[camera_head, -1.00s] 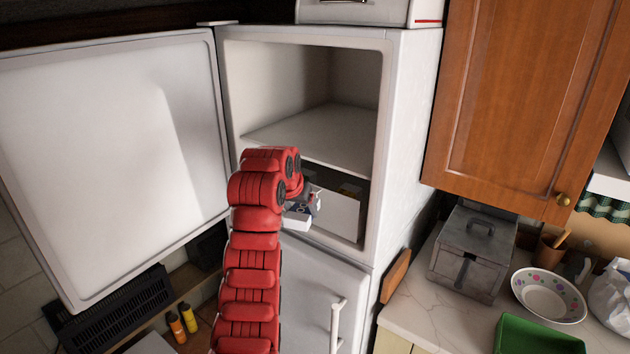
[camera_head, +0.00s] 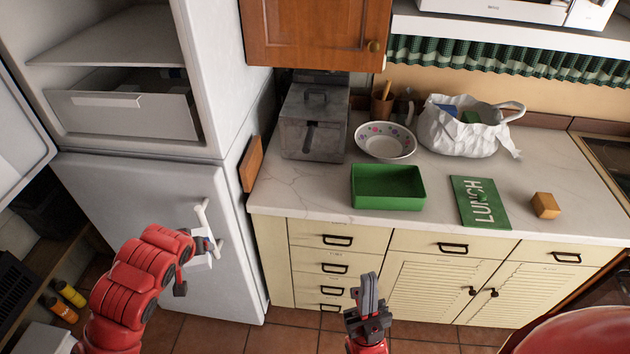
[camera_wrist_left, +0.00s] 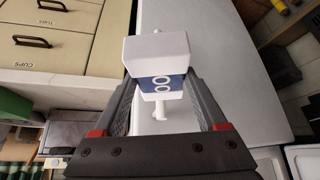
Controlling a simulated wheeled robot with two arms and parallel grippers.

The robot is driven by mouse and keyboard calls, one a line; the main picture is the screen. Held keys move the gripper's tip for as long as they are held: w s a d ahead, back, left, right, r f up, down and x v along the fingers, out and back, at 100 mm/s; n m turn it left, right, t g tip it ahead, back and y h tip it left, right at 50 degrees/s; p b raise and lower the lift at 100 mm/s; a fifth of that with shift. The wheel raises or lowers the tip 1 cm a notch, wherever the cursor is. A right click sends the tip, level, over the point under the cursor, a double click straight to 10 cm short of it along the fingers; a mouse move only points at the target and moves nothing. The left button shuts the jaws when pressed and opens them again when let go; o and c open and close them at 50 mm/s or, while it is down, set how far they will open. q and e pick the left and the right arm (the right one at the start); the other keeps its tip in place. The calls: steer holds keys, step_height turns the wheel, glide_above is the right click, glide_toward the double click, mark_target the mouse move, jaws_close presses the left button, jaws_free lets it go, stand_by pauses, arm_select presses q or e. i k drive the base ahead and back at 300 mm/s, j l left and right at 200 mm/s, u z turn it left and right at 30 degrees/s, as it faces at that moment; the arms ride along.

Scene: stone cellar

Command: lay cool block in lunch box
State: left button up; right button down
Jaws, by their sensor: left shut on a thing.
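The cool block, white with a blue lettered band, is between the fingers of my left gripper. The block (camera_wrist_left: 158,62) fills the middle of the left wrist view. In the head view my left gripper (camera_head: 205,248) is low in front of the fridge, and the white block (camera_head: 199,263) is partly hidden by the arm. The lunch box (camera_head: 388,203) is a green open tray on the counter, and looks empty. Its green lid (camera_head: 480,202), marked LUNCH, lies flat to its right. My right gripper (camera_head: 369,285) is empty in front of the drawers, its fingers together.
The fridge's upper compartment (camera_head: 110,40) stands open, with a drawer (camera_head: 130,112) inside. On the counter are a grey metal box (camera_head: 312,130), a dotted bowl (camera_head: 386,148), a white bag (camera_head: 460,135) and a small tan block (camera_head: 545,205). A wooden cupboard (camera_head: 310,30) hangs above.

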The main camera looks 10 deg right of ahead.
mark_target(402, 193)
steer(key=l, duration=0.85)
steer(key=k+l, duration=0.15)
steer(key=l, duration=1.6)
steer(key=i+l, duration=0.4)
